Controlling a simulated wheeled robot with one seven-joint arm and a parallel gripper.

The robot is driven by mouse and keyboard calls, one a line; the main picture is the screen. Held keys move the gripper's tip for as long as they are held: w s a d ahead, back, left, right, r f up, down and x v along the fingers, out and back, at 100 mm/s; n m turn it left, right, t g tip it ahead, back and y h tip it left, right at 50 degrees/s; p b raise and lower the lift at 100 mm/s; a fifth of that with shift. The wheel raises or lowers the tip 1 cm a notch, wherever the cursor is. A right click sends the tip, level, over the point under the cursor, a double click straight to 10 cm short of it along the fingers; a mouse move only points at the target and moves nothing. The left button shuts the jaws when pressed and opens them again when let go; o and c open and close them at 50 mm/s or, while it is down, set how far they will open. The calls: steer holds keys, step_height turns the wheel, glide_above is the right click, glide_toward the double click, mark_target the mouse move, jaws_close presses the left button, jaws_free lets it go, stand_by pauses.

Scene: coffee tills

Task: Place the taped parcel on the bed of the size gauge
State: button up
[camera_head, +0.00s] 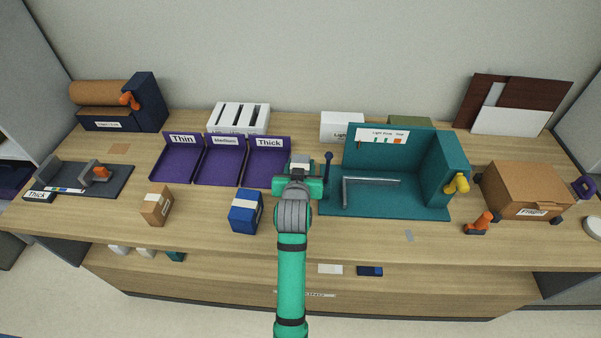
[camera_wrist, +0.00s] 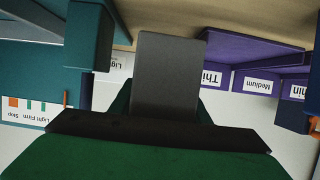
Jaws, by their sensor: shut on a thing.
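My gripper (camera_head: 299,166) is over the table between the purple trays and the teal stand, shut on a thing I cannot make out. A small grey shape shows at its tip in the head view; in the wrist view a dark grey finger (camera_wrist: 165,80) hides what is behind it. Two taped boxes stand on the table, left of my gripper: a brown box with a pale strip (camera_head: 157,205) and a blue box with a pale strip (camera_head: 246,211). A dark gauge (camera_head: 115,180) with a grey slider and orange knob, probably the size gauge, lies at the far left.
Purple trays (camera_head: 222,178) marked Thin, Medium and Thick stand left of my gripper. A teal stand (camera_head: 395,208) with a metal fence and a yellow knob is to the right, a blue lever (camera_head: 327,170) at its left edge. A carton (camera_head: 525,190) stands farther right.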

steer(key=shift+f, duration=1.55)
steer(key=shift+f, duration=0.15)
steer(key=o, duration=1.1)
